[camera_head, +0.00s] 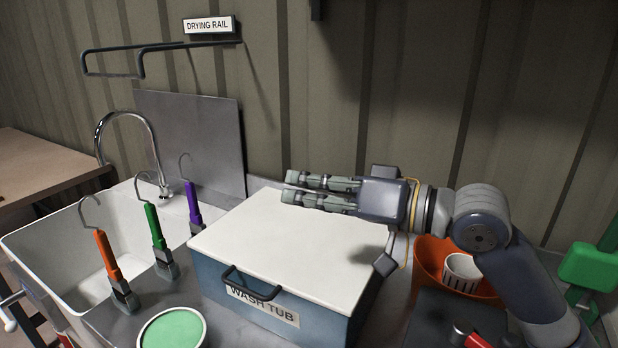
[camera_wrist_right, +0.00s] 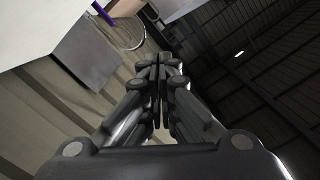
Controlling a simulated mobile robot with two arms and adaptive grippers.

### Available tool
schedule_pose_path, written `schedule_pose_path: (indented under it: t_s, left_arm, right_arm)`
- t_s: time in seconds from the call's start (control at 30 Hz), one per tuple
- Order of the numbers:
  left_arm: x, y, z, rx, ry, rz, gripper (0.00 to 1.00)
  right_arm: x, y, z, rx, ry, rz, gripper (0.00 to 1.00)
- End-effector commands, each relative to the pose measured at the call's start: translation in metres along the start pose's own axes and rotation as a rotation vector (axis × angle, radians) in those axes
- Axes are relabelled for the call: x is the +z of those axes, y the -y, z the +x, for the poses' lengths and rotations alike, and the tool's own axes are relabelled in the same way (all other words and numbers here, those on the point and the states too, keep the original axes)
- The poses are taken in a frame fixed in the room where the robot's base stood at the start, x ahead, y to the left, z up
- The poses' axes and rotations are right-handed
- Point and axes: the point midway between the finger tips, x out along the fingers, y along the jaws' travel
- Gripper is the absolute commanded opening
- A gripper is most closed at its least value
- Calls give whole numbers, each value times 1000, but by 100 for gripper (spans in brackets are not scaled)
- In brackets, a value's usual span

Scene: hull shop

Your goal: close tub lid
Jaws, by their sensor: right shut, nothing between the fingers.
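The wash tub (camera_head: 215,282) is a blue box with a label and a dark handle on its front. Its white lid (camera_head: 290,245) lies flat across the top and looks shut. My right gripper (camera_head: 290,192) is shut and empty above the back part of the lid, pointing left. A gap between gripper and lid cannot be judged surely. In the right wrist view the fingers (camera_wrist_right: 160,65) are together with nothing between them, and a white surface, probably the lid (camera_wrist_right: 40,25), shows at the upper left. My left gripper is not in view.
A white sink (camera_head: 60,255) with a tap (camera_head: 130,120) is at left. Orange (camera_head: 108,255), green (camera_head: 154,230) and purple (camera_head: 193,205) hooked tools stand beside the tub. A green-topped round container (camera_head: 172,330) is in front. An orange bowl (camera_head: 432,255) holding a white cup (camera_head: 461,270) is right.

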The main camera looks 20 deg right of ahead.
Motion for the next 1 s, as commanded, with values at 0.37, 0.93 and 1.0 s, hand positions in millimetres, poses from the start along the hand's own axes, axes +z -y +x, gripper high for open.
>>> schedule_pose_path:
  t_s: [0.37, 0.93, 1.0]
  left_arm:
    - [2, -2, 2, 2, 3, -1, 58]
    - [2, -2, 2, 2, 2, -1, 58]
    - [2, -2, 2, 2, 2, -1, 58]
  right_arm:
    - [4, 0, 0, 1, 0, -13, 0]
    - [5, -2, -35, 5, 1, -9, 0]
    - [5, -2, -43, 5, 1, -10, 0]
